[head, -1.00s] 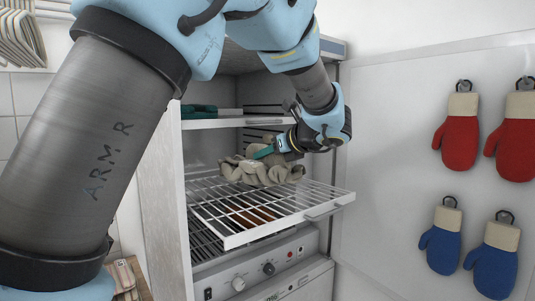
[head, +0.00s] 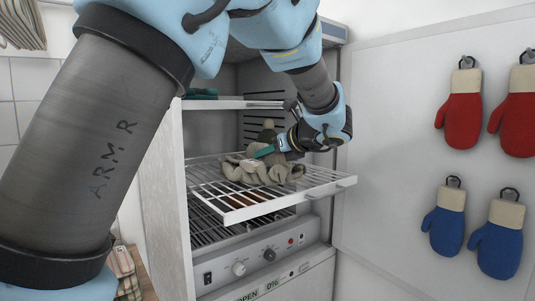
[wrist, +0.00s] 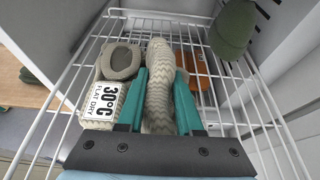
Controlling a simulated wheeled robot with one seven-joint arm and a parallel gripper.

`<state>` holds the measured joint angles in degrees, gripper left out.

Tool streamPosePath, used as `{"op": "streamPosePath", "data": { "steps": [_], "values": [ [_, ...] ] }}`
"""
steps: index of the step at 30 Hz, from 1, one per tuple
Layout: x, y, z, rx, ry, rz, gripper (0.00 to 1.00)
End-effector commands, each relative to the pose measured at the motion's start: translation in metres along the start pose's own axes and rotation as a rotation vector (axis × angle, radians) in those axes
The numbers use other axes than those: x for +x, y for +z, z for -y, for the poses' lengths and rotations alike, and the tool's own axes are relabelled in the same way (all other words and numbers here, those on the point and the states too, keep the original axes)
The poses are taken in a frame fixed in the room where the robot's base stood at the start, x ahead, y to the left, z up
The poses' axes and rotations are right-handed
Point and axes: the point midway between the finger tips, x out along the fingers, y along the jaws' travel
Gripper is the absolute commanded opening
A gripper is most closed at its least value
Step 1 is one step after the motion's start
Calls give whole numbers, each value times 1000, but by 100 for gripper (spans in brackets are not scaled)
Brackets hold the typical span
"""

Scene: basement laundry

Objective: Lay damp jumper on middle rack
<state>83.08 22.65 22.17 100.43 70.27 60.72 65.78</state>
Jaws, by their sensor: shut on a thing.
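The jumper is a beige knitted bundle (head: 262,170) over the pulled-out white wire rack (head: 318,186) in the open drying cabinet. In the wrist view the jumper (wrist: 158,80) has a white "30°C flat dry" label on its left part. My gripper (head: 270,150) has its teal fingers (wrist: 160,100) closed on a knitted fold between them. The jumper appears to rest on or just above the wires; its underside is hidden.
An upper shelf (head: 232,104) holds dark green cloth. A green knitted item (wrist: 232,28) is at the rack's far right. An orange item (wrist: 203,98) shows below the wires. Red and blue mittens (head: 463,122) hang on the open door (head: 390,130). The rack's front is bare.

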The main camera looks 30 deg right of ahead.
Motion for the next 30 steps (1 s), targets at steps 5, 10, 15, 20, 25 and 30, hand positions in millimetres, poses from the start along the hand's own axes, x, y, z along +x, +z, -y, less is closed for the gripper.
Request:
{"op": "streamPosePath", "data": {
  "steps": [5, 10, 15, 20, 25, 30],
  "values": [
    [2, -3, 0, 0, 0, 1, 0],
    [3, -6, 0, 1, 0, 1, 0],
    [4, -9, 0, 1, 0, 1, 0],
    [4, -10, 0, 0, 0, 1, 44],
    [4, -10, 0, 0, 0, 0, 63],
    [4, -10, 0, 0, 0, 0, 70]
  ]
}}
